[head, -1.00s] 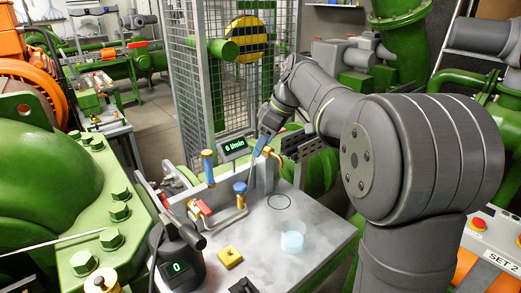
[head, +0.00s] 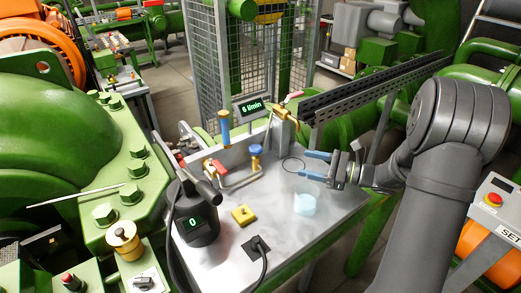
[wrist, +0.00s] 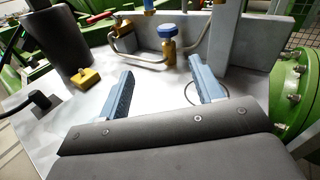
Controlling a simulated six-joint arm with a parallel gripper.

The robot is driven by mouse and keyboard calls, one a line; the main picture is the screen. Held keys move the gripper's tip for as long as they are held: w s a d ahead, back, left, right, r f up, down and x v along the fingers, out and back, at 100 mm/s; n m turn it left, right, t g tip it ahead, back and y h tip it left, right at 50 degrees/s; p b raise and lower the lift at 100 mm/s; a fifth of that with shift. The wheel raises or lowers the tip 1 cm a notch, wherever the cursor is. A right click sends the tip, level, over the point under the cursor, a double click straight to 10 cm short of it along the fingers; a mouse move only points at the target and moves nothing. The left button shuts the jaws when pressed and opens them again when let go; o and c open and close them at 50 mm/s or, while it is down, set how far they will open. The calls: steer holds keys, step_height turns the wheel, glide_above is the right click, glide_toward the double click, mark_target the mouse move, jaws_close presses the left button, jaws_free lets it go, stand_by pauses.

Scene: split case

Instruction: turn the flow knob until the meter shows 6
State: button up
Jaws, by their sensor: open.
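A round blue knob (head: 255,149) sits on a brass valve in the bent pipework at the back of the metal bench. It also shows in the wrist view (wrist: 167,31), beyond my fingertips. A small dark meter (head: 251,107) behind the bench shows green text that appears to read "6 l/min". A dark grey device (head: 196,230) at the front left has a display showing "0". My gripper (head: 303,165) is open and empty, to the right of the blue knob and apart from it, over the drawn circle. In the wrist view the two blue fingers (wrist: 161,70) stand wide apart.

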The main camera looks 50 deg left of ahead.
mark_target(260, 148)
steer(key=shift+w+d+f+m+y, duration=0.15)
steer(key=shift+w+m+y, duration=0.1)
steer(key=shift+m, duration=0.3)
steer(key=shift+w+d+f+m+y, duration=0.15)
steer(key=shift+m+y, duration=0.1)
steer(key=shift+m, duration=0.3)
steer(key=x, duration=1.7)
steer(key=shift+w+a+f, duration=0.1)
steer(key=shift+a+f, duration=0.05)
steer(key=shift+a, duration=0.1)
steer(key=shift+c, duration=0.2)
